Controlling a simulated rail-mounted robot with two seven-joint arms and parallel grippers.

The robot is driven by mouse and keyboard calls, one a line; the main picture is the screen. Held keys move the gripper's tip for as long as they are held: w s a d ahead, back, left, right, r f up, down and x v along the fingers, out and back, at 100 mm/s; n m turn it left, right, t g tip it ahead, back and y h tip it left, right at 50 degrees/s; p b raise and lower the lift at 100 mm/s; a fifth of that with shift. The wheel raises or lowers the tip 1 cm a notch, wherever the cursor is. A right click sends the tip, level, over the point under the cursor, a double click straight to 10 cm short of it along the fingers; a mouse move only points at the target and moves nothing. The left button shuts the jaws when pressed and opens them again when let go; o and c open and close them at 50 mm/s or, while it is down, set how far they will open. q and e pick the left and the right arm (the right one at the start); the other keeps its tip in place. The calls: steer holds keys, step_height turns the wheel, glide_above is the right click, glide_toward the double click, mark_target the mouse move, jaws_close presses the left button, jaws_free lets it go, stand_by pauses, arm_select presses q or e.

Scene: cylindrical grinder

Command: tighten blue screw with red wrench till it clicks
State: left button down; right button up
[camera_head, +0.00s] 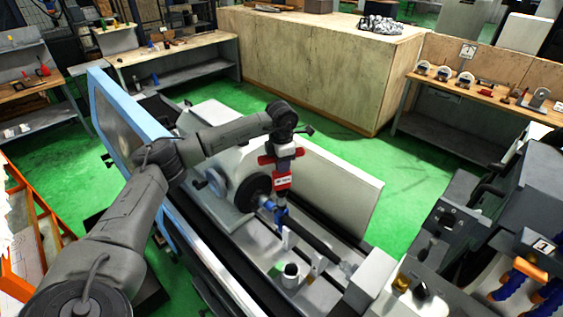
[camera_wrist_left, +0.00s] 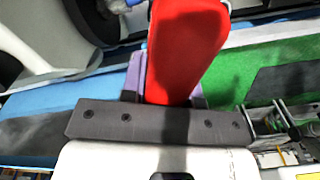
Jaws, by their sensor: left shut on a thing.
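My left gripper (camera_head: 284,165) reaches over the grinder from the left and points down. It is shut on the red wrench (camera_head: 282,184), which hangs below it and carries a white label. In the left wrist view the red wrench (camera_wrist_left: 185,50) sits between the purple fingers of the left gripper (camera_wrist_left: 170,98). A blue part (camera_head: 281,214) shows directly under the wrench, beside the shaft; I cannot tell whether it is the blue screw or whether the wrench touches it. My right gripper is not in view.
A dark wheel (camera_head: 254,192) and a white guard (camera_head: 343,188) stand close to the wrench. A dark shaft (camera_head: 314,243) runs along the machine bed. The blue-framed door (camera_head: 127,115) is at the left. Benches with small items stand behind, with green floor between.

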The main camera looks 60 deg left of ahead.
arm_select(q)
steer(key=shift+f+b, duration=0.3)
steer(key=shift+f, duration=0.4)
steer(key=shift+f+b, duration=0.3)
steer(key=shift+f, duration=0.3)
stand_by(0.4)
steer(key=shift+f, duration=0.25)
stand_by(0.4)
steer(key=shift+f+m, duration=0.15)
steer(key=shift+m, duration=1.55)
